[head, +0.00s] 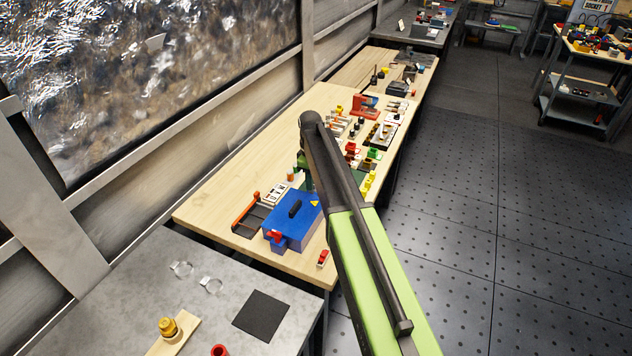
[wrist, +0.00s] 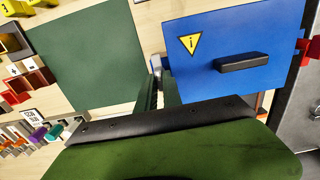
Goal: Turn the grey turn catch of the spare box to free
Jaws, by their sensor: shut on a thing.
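A blue box (head: 305,217) with a black handle and a red catch (head: 275,236) stands near the front end of the wooden bench. The blue box fills the upper right of the wrist view (wrist: 210,80). A dark green flat panel (wrist: 90,60) lies left of it. A small grey piece, seemingly the grey turn catch (wrist: 156,64), sits in the gap between them. I cannot tell which of the two it belongs to. My gripper (wrist: 157,82) reaches into this gap and is shut on the grey piece. Its fingertips are partly hidden; in the head view my arm covers them.
A black-and-orange tray (head: 248,217) lies left of the blue box. A small red part (head: 323,258) lies at the bench's front edge. Coloured parts crowd the bench beyond my arm. The grey table (head: 130,290) in front holds a black mat (head: 261,316). The floor at right is clear.

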